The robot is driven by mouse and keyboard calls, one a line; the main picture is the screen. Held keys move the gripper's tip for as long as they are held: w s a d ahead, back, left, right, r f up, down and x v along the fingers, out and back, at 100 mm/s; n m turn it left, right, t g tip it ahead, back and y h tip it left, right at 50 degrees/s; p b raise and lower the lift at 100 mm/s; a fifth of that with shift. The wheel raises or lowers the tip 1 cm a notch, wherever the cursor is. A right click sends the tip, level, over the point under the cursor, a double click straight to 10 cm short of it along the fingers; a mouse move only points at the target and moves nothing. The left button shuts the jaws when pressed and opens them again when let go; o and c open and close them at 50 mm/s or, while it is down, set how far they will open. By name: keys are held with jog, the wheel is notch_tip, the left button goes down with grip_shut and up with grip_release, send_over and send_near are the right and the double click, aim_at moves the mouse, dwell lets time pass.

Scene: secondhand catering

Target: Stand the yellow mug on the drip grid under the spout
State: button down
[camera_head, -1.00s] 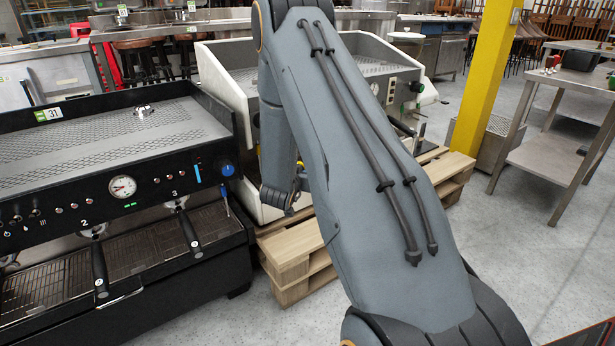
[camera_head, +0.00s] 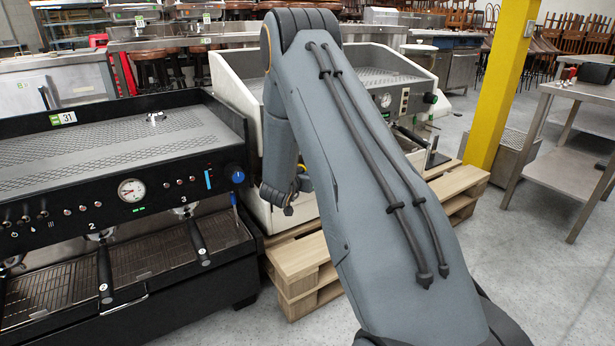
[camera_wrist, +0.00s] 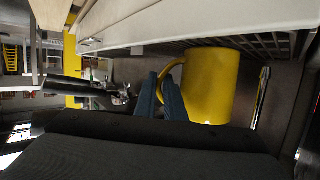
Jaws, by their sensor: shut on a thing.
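The yellow mug (camera_wrist: 208,88) shows in the wrist view, which looks upside down. My gripper (camera_wrist: 161,82) is shut on the mug's handle, with its blue-grey fingers beside the mug's body. The slatted drip grid (camera_wrist: 262,44) lies along the mug's base end; I cannot tell whether they touch. A black handle with a metal end (camera_wrist: 118,95), likely the portafilter and spout, is on the handle side of the mug. In the head view my arm hides the mug and most of the gripper, in front of the cream coffee machine (camera_head: 380,62).
The cream machine stands on a wooden pallet (camera_head: 300,275). A black coffee machine (camera_head: 120,205) with portafilters is close on the left. A yellow pillar (camera_head: 500,85) and a steel table (camera_head: 550,165) are at right. A thin metal rod (camera_wrist: 261,98) is close beside the mug.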

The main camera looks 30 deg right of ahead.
jog(key=shift+f, duration=0.1)
jog(key=c, duration=1.8)
grip_release()
jog(key=shift+o, duration=0.2)
jog(key=shift+s, duration=0.1)
